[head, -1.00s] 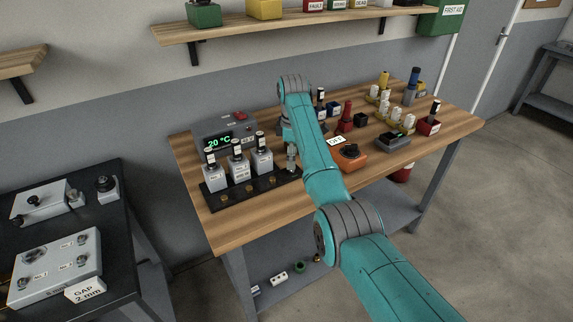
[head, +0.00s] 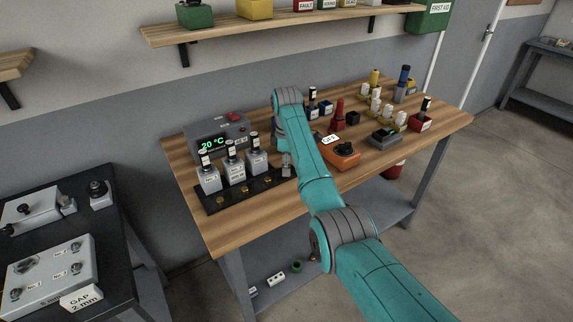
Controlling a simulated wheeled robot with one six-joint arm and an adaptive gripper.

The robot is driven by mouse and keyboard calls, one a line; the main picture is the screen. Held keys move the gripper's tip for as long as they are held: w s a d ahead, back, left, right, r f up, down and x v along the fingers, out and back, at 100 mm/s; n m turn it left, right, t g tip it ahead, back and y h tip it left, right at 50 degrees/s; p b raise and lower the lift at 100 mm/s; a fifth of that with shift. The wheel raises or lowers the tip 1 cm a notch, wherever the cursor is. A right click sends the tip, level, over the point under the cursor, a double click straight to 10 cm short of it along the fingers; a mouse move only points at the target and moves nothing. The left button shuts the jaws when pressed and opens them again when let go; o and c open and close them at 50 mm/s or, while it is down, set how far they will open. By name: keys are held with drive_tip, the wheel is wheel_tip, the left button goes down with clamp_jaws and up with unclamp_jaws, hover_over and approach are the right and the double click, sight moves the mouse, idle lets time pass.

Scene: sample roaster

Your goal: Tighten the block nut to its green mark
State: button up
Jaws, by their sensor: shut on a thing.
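My gripper (head: 286,163) points down over the right end of the black tray (head: 225,208) on the wooden workbench. My own arm hides most of it, and its fingers show only as a small grey shape. The jaws are shut on a small piece too tiny to make out. I cannot pick out a block nut or a green mark. Three grey blocks with black-capped tops stand on the tray: left (head: 210,180), middle (head: 234,173) and right (head: 256,164). The gripper is just right of the right block.
A heater box (head: 222,143) reading 20 °C stands behind the tray. An orange device (head: 343,158) and a dark grey device (head: 385,138) lie right of my arm. A dark bench (head: 112,225) at left bears grey fixtures (head: 52,272). A shelf (head: 280,25) hangs above.

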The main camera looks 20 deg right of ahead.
drive_tip(key=shift+m, duration=0.3)
drive_tip(key=m, duration=2.1)
drive_tip(key=shift+m, duration=0.3)
drive_tip(key=m, duration=0.6)
drive_tip(key=shift+m, duration=0.4)
